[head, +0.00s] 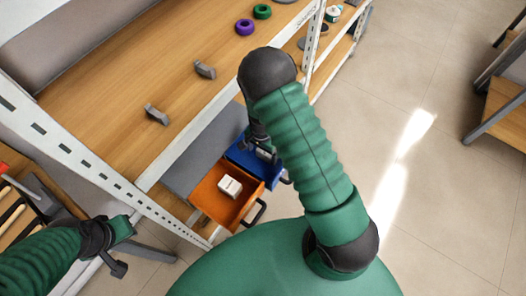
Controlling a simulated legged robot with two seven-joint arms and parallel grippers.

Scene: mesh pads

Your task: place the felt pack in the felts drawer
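A small white pack (230,186) with dark marking lies inside the open orange drawer (210,206); it may be the felt pack, but its print is too small to read. A blue drawer (240,155) stands open just behind the orange one. I cannot read which drawer is for felts. My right gripper (264,152) points down at the blue drawer, partly hidden by my forearm, and its fingers are too small to judge. My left gripper (119,262) is low at the left, away from the drawers; its finger gap does not show clearly.
A wooden workbench (120,90) with a white perforated frame stands above the drawers. Grey brackets (156,114), a purple ring (245,27) and a green ring (262,11) are on it. Dark handles (258,213) stick out from the drawer fronts. Tiled floor (420,190) is clear at right.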

